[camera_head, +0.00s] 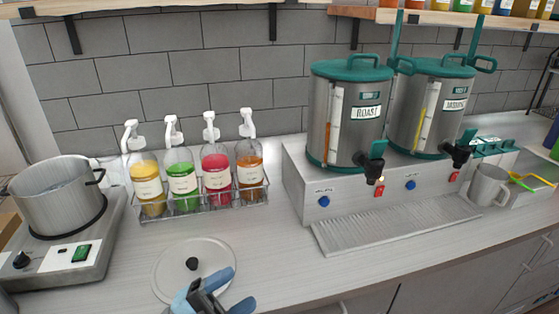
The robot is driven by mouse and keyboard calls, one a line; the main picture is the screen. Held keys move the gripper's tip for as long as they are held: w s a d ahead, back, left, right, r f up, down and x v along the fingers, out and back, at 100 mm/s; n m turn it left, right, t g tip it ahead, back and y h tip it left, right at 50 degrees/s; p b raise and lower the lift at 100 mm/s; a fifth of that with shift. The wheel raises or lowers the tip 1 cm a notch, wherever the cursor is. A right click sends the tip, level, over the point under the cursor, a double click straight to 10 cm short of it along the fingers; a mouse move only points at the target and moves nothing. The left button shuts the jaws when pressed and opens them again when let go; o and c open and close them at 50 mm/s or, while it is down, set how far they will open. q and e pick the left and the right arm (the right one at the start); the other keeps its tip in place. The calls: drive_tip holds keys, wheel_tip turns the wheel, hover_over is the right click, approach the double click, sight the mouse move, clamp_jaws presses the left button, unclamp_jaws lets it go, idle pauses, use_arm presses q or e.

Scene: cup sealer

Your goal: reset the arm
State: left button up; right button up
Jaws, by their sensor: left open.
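My left gripper (226,292) shows at the bottom of the head view, with blue fingers spread apart and nothing between them. It is in front of a round pot lid (171,264) with a black knob, which lies on the counter, and covers part of the lid's front right edge. I cannot tell whether the gripper touches the lid. My right gripper is not in view.
A metal pot (58,204) stands on a hot plate (60,264) at the left. A wire rack (205,206) holds several pump bottles. Two steel dispensers (343,125) stand behind a drip tray (395,226). A grey mug (488,186) is at the right. The front counter middle is clear.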

use_arm(q)
drive_tip(key=a+f+n+t+y+p, duration=0.1)
drive_tip(key=a+f+n+t+y, duration=0.3)
drive_tip(key=f+n+y, duration=0.4)
drive_tip(key=a+f+n+t+y+p, duration=0.1)
drive_tip(key=a+f+n+t+y, duration=0.45)
drive_tip(key=n, duration=0.45)
drive_tip(key=s+a+f+n+g+y, duration=0.2)
drive_tip(key=s+f+n+g+y, duration=0.2)
drive_tip(key=s+f+g, duration=0.3)
drive_tip(key=s+f+y, duration=0.1)
drive_tip(key=s+f, duration=0.2)
drive_tip(key=f, duration=0.3)
drive_tip(key=shift+s+a+n, duration=0.15)
drive_tip(key=shift+s+n, duration=0.15)
drive_tip(key=shift+s, duration=0.1)
drive_tip(key=shift+c, duration=1.2)
drive_tip(key=shift+a, duration=0.15)
drive_tip(key=shift+c, duration=0.4)
